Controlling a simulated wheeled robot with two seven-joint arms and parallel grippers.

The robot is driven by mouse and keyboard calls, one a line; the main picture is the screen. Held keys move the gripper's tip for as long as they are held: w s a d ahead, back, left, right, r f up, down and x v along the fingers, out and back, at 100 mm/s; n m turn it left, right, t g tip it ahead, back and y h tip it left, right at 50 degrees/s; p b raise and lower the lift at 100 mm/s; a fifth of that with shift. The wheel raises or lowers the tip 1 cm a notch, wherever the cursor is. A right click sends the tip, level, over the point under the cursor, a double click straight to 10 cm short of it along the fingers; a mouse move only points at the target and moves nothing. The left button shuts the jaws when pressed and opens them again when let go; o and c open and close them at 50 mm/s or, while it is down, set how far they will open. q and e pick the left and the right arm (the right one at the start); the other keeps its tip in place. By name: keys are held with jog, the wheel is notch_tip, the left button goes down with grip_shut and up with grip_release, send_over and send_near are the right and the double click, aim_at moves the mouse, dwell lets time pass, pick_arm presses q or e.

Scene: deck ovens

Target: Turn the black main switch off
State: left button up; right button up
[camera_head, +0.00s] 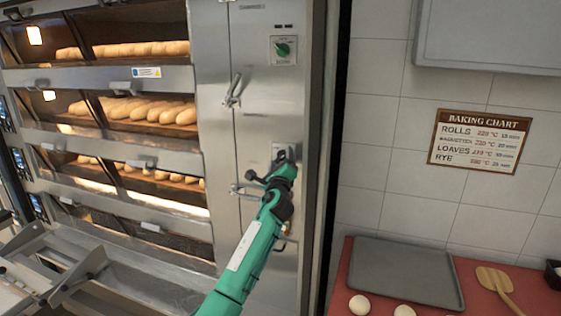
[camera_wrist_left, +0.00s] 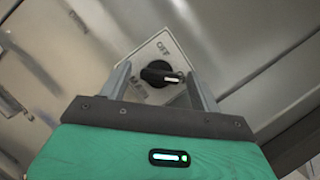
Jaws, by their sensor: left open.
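The black main switch (camera_wrist_left: 158,75) is a rotary knob on a pale square plate. The word OFF shows near the plate's top edge in the left wrist view. The knob's white mark points right in that view, not at OFF. Other lettering at the plate's lower left is partly hidden. My left gripper (camera_wrist_left: 158,72) is open, with one finger on each side of the knob; I cannot tell whether they touch it. In the head view my left gripper (camera_head: 267,172) covers most of the switch, and only part of its plate (camera_head: 281,150) shows. My right gripper is not in view.
Ovens with bread (camera_head: 150,112) stand left. A red counter (camera_head: 343,290) with a grey tray (camera_head: 405,272) is at lower right.

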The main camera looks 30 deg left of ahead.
pick_arm(q)
jog(key=shift+c, duration=0.4)
jog(key=c, duration=0.9)
jog(key=shift+n, duration=0.4)
jog(key=n+g+p, duration=0.1)
jog(key=n+g, duration=0.1)
jog(key=n, duration=0.2)
jog(key=shift+d+r, duration=0.1)
jog(key=shift+d, duration=0.05)
jog(key=n+g, duration=0.1)
jog(key=n, duration=0.1)
jog(key=n+p, duration=0.1)
jog(key=n, duration=0.2)
jog(key=shift+r+g, duration=0.15)
jog(key=shift+g, duration=0.25)
jog(key=n+p, duration=0.1)
jog(key=n, duration=0.1)
jog(key=n+g+h+p, duration=0.1)
jog(key=n, duration=0.1)
jog(key=shift+r+h+p, duration=0.15)
jog(key=shift+h+p, duration=0.15)
jog(key=shift+p, duration=0.1)
jog(key=shift+n+g+h+p, duration=0.4)
jog(key=shift+n+h+p, duration=0.4)
jog(key=shift+n, duration=0.8)
